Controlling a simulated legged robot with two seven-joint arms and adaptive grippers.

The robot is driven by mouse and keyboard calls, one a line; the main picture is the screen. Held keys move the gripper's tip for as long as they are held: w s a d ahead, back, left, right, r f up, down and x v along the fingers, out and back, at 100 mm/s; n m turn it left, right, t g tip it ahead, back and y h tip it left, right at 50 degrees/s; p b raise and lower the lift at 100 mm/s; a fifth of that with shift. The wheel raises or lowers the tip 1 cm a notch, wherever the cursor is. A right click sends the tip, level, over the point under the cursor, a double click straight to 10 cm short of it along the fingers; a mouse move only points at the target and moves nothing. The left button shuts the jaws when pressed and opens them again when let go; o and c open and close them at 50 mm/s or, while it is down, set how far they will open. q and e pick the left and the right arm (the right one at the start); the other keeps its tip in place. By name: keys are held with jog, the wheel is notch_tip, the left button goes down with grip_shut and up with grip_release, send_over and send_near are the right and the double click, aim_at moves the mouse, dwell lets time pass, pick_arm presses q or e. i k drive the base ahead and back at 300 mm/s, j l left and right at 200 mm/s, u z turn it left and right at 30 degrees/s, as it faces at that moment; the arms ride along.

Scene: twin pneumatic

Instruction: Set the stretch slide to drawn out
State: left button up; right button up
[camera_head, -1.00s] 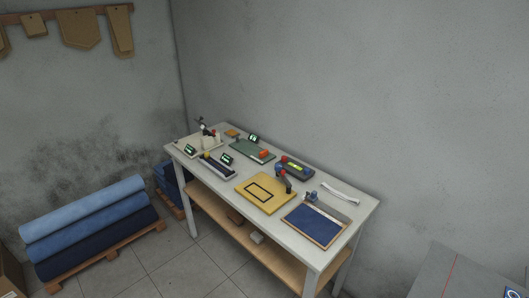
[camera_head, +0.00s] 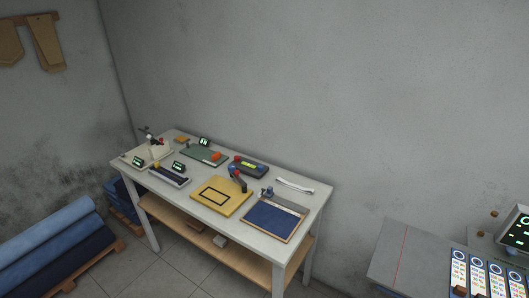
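Several small devices stand on a white table. A dark narrow unit with a yellow knob (camera_head: 169,175) and a small lit display lies at the table's front left. A green board with an orange block (camera_head: 216,156) and another lit display is behind it. Either may carry the stretch slide; I cannot tell which at this size, nor how its slide is set. Neither of my grippers is in view.
The white table (camera_head: 225,227) has a wooden lower shelf (camera_head: 232,248). A yellow board (camera_head: 222,197) and a blue panel (camera_head: 272,221) lie on top. A grey machine (camera_head: 404,250) with control panels stands at right. Blue fabric rolls (camera_head: 50,250) lie at left.

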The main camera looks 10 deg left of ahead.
aim_at(216, 156)
jog(key=j+z, duration=0.9)
jog(key=j, duration=0.25)
jog(key=j+z, duration=0.4)
jog(key=j, duration=0.15)
jog(key=k, duration=0.05)
